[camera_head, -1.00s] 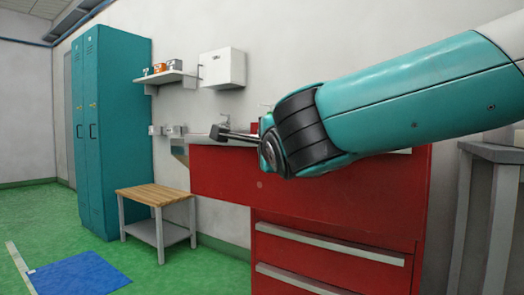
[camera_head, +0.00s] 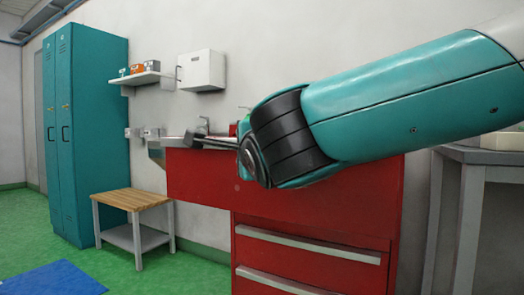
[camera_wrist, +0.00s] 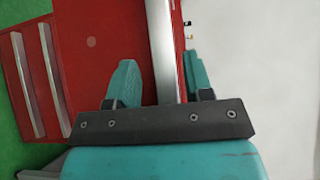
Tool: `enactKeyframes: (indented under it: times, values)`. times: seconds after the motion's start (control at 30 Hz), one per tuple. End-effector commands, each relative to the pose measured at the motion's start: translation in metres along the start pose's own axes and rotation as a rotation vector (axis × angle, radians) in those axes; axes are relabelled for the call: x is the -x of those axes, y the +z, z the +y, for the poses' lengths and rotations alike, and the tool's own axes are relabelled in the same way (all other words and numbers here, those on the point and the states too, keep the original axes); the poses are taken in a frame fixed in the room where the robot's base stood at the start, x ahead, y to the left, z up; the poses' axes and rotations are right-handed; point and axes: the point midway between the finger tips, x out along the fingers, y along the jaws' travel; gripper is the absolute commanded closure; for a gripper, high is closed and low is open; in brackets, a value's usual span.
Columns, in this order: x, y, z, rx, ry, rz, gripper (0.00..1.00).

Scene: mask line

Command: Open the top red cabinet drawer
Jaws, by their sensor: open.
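The red cabinet (camera_head: 285,200) stands against the wall with a plain red upper panel. Its uppermost visible drawer (camera_head: 300,262) is shut and has a long silver handle (camera_head: 310,243); a second silver handle (camera_head: 280,281) is below it. In the wrist view the two handles show at left, the upper one (camera_wrist: 52,75) nearer my gripper. My gripper (camera_wrist: 162,75) is open, one finger on each side of a silver strip (camera_wrist: 163,40) along the cabinet's top; contact cannot be told. In the head view my arm hides most of the gripper and part of the cabinet top.
A wooden-topped bench (camera_head: 132,200) and a teal locker (camera_head: 86,130) stand to the left. A grey table (camera_head: 480,157) stands close on the right. A wall shelf (camera_head: 147,80) and a white box (camera_head: 202,70) hang above.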

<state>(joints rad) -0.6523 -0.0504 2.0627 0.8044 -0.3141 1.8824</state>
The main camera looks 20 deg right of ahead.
Motion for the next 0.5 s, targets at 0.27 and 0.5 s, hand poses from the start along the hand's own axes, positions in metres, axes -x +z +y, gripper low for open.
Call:
enactKeyframes:
  times: [0.27,0.5]
  values:
    - [0.069,0.002,0.0,0.0,0.0,-0.01,0.53]
    - [0.113,0.003,0.001,0.001,0.003,-0.009,0.53]
